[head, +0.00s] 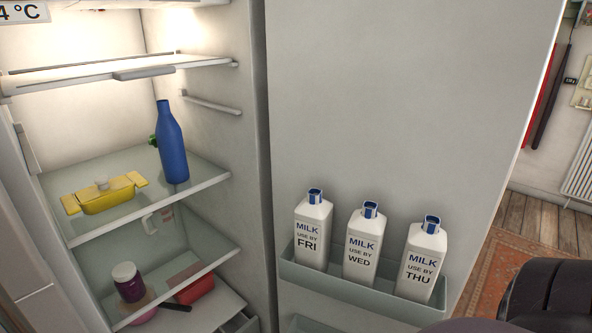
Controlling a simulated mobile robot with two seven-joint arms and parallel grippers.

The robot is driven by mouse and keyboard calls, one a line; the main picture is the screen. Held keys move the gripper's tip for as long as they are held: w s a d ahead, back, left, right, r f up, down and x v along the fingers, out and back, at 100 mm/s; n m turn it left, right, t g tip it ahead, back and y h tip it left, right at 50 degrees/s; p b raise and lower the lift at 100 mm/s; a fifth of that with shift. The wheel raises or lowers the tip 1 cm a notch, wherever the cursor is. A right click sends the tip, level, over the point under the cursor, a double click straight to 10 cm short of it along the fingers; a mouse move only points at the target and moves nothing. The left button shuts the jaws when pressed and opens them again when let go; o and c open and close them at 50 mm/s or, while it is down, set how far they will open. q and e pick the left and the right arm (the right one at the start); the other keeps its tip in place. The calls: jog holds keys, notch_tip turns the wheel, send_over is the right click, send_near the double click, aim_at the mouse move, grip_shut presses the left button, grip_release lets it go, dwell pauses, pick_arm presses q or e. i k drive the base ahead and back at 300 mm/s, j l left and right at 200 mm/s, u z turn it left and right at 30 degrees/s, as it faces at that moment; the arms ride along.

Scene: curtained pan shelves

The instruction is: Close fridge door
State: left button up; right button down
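The fridge door (390,110) stands wide open, its inner side facing me on the right of the lit fridge interior (85,110). A door shelf (330,284) low on it holds three white milk cartons, marked FRI (311,232), WED (362,244) and THU (420,262), all upright. The door's hinge side is beside the fridge's right wall, and its free edge is at the far right. A dark rounded part, likely of my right arm, shows at the lower right in front of the door's lower corner. Neither gripper's fingers are in view.
Inside, a blue bottle (172,145) and a yellow lidded dish (105,196) stand on a glass shelf. Below are a jar (128,284) and a red box (192,284). Past the door are a rug (500,265), wooden floor (545,225) and a radiator (582,170).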

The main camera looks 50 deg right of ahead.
aim_at(416, 109)
jog(key=k+l+z, duration=0.1)
jog(key=z, duration=0.2)
jog(key=l+z, duration=0.3)
jog(key=k+l, duration=0.1)
jog(key=l, duration=0.3)
jog(key=l+z, duration=0.15)
jog(key=l, duration=0.25)
jog(key=l+u, duration=0.45)
jog(key=l, duration=0.35)
jog(key=l+u, duration=0.25)
jog(key=l, duration=0.55)
jog(key=k+l+u, duration=0.1)
jog(key=l+u, duration=0.15)
jog(key=l, duration=0.55)
jog(key=l+u, duration=0.45)
jog(key=l, duration=0.4)
jog(key=l+u, duration=0.45)
jog(key=k+l+u, duration=0.15)
jog(key=l+u, duration=0.35)
jog(key=l, duration=0.15)
